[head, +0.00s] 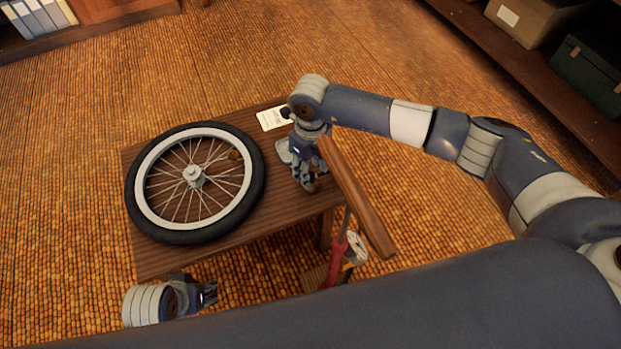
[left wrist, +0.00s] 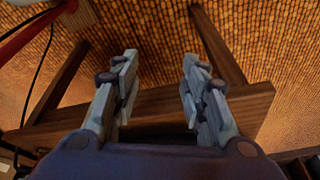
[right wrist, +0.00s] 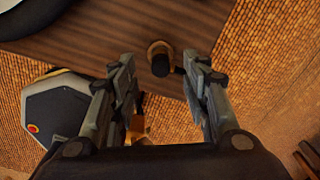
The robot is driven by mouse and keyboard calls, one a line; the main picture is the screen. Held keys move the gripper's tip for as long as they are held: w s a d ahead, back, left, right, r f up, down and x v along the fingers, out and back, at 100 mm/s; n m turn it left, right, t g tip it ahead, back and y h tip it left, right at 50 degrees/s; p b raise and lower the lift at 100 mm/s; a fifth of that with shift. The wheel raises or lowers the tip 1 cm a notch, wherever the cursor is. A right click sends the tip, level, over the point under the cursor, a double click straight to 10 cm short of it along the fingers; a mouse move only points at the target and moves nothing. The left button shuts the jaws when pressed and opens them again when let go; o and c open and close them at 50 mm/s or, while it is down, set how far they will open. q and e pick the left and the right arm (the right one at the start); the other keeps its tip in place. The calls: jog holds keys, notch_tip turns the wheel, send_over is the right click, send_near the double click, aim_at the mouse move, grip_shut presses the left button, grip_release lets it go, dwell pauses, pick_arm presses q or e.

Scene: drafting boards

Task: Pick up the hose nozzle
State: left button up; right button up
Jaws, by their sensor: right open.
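The hose nozzle (right wrist: 160,58), brass-coloured with a black end, is on the dark wooden bench close to its edge in the right wrist view. My right gripper (right wrist: 160,66) is open, with one finger on either side of the nozzle and a visible gap to each. In the head view the right gripper (head: 308,184) points down over the bench's right part and mostly hides the nozzle. My left gripper (head: 212,293) is at the bench's near side. The left wrist view shows its fingers (left wrist: 158,70) apart and empty.
A spoked wheel with a black tyre (head: 257,170) fills the bench's left part. A white card (head: 272,119) lies at the back of the bench (head: 160,262). A wooden bar (head: 357,200) and a red part (head: 333,260) are right of the bench. Shelves stand at the far walls.

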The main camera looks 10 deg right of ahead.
aim_at(311, 175)
notch_tip(311, 175, down, 5)
jog(key=shift+w+b, duration=0.1)
jog(key=shift+b, duration=0.4)
pick_arm(q)
jog(key=v, duration=0.4)
jog(key=shift+w, duration=0.15)
pick_arm(e)
jog(key=shift+c, duration=0.6)
grip_shut()
